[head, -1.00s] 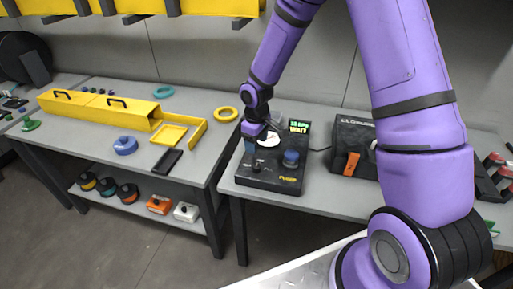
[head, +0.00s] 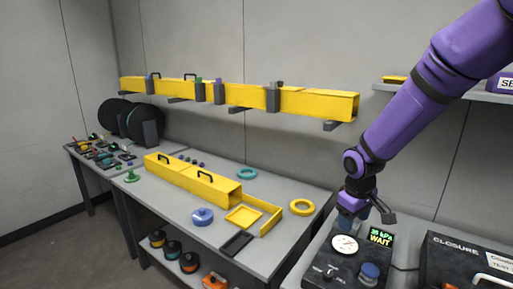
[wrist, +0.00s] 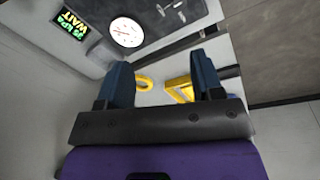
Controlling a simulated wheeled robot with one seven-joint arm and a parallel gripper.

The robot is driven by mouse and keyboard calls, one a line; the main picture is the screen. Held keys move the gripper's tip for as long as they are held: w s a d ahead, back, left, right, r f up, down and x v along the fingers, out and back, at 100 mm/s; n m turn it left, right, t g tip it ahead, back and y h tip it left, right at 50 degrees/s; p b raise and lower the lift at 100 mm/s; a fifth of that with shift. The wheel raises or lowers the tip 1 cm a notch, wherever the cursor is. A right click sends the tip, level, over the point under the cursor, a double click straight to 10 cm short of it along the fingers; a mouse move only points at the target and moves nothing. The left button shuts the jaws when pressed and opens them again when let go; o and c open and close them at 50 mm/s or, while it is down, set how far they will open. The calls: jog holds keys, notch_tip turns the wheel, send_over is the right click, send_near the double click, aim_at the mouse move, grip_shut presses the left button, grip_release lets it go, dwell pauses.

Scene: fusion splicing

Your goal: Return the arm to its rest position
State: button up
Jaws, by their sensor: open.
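My purple arm comes in from the upper right in the head view. My gripper (head: 352,220) is at its lower end, just above the back left part of a black tester box (head: 340,262). The box has a round white gauge, a blue knob and a display (head: 379,238) reading WAIT. In the wrist view my gripper (wrist: 163,85) shows two dark blue fingers spread apart with nothing between them. The gauge (wrist: 127,32) and the display (wrist: 70,24) lie beyond the fingers. Whether the gripper touches the box cannot be told.
A long yellow box (head: 192,183), a yellow ring (head: 302,207) and a blue spool (head: 202,217) lie on the left table. A yellow duct (head: 240,97) runs along the wall. A black closure case (head: 465,262) stands right of the tester. A shelf (head: 450,92) is behind my arm.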

jog(key=s+d+r+m+t, duration=0.1)
jog(key=s+d+r+m, duration=0.1)
jog(key=s+r, duration=0.7)
jog(key=s+d+r+m+t, duration=0.2)
jog(key=s+r, duration=0.6)
jog(key=r, duration=0.2)
jog(key=s+r+m+t, duration=0.1)
jog(key=s+r+m, duration=0.1)
jog(key=s, duration=0.7)
jog(key=shift+s+r+y, duration=0.25)
jog(key=shift+r+y, duration=0.15)
jog(key=shift+r, duration=0.1)
